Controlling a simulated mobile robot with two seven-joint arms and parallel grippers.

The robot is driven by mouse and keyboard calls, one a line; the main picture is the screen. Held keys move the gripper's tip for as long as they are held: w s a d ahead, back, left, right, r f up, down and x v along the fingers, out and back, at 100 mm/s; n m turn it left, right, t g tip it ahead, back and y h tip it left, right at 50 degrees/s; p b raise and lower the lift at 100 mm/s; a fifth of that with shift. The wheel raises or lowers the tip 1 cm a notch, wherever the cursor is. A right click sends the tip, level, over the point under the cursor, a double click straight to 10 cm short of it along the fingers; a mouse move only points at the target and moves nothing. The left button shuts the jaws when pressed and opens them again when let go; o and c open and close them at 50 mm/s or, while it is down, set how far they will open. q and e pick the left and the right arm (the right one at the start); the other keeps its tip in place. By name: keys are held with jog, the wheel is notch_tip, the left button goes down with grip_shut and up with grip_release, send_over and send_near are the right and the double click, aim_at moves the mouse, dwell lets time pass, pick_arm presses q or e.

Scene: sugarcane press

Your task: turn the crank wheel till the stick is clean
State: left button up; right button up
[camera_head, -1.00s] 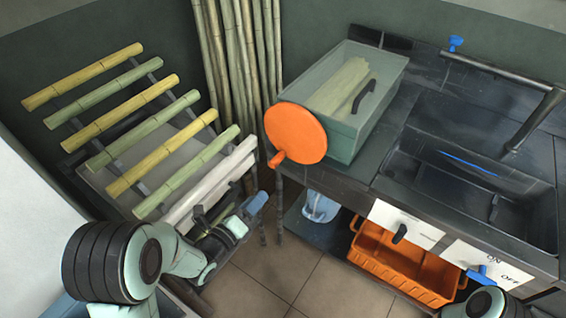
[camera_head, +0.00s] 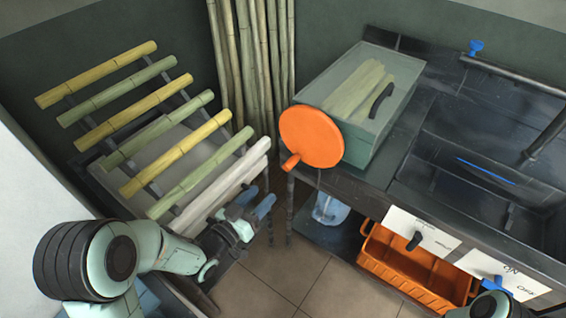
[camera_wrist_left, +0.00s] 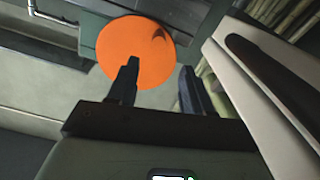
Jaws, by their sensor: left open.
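The orange crank wheel (camera_head: 312,137) is a disc on the near left side of the press (camera_head: 368,137), a greenish see-through box. Its orange handle (camera_head: 290,162) sticks out at the lower left. Pale green sticks (camera_head: 352,90) show inside the box under a dark handle. My left gripper (camera_head: 262,201) is open and empty, below and left of the wheel and apart from it. In the left wrist view the wheel (camera_wrist_left: 135,52) lies beyond the open fingers (camera_wrist_left: 158,78). Only a piece of my right arm shows at the bottom right; its gripper is out of frame.
A rack of yellow, green and white canes (camera_head: 165,120) stands at the left, close to my left arm. Tall canes (camera_head: 250,70) lean at the back. An orange crate (camera_head: 412,270) sits under the sink counter (camera_head: 455,150). Floor is clear in front.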

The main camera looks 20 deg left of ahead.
aim_at(289, 166)
pick_arm(q)
jog(key=shift+n, duration=0.3)
jog(key=b+x, duration=0.1)
jog(key=x, duration=1.2)
jog(key=shift+w+d, duration=0.1)
jog(key=shift+w, duration=0.1)
pick_arm(e)
jog(key=shift+w+d+f, duration=0.45)
jog(key=shift+w+f, duration=0.1)
jog(key=shift+w, duration=0.25)
pick_arm(q)
grip_shut()
